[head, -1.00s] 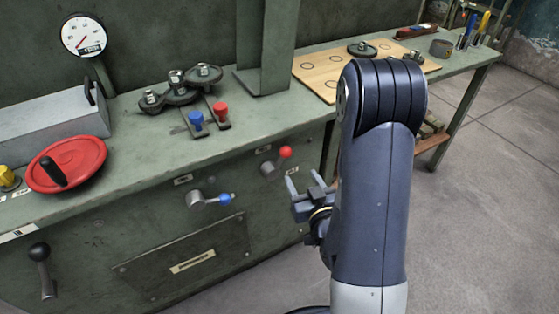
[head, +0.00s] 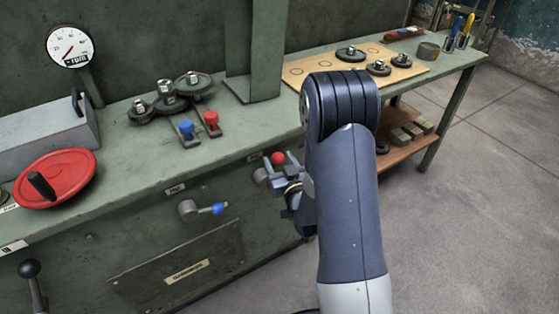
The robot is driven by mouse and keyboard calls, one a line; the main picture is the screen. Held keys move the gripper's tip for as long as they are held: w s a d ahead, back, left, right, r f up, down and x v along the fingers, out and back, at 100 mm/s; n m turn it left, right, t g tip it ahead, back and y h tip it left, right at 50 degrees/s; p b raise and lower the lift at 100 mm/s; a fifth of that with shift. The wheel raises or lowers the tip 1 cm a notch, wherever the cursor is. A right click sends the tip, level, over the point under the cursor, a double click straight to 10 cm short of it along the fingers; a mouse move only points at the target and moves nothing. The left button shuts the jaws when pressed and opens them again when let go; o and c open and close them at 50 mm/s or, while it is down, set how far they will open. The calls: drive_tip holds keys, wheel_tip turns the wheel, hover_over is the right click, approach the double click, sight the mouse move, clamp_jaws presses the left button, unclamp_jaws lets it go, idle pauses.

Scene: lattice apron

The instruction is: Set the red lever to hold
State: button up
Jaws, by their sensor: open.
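The red lever is on the green front panel of the bench, right of the blue lever. Its red ball knob (head: 278,158) points up and to the right from a grey hub (head: 261,175). My gripper (head: 277,172) is open, with its fingers close to the red knob in the picture. I cannot tell whether they touch it or are around it. Part of the lever's shaft is hidden by the gripper. A small label (head: 254,157) is above the hub; its text is too small to read.
The blue lever (head: 217,209) points right on the same panel, left of my gripper. Blue (head: 186,128) and red (head: 211,121) knobbed slides stand on the bench top above. A red handwheel (head: 62,180) is at left. Open floor lies to the right.

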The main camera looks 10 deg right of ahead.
drive_tip(key=shift+w, duration=0.1)
drive_tip(key=shift+c, duration=0.3)
clamp_jaws()
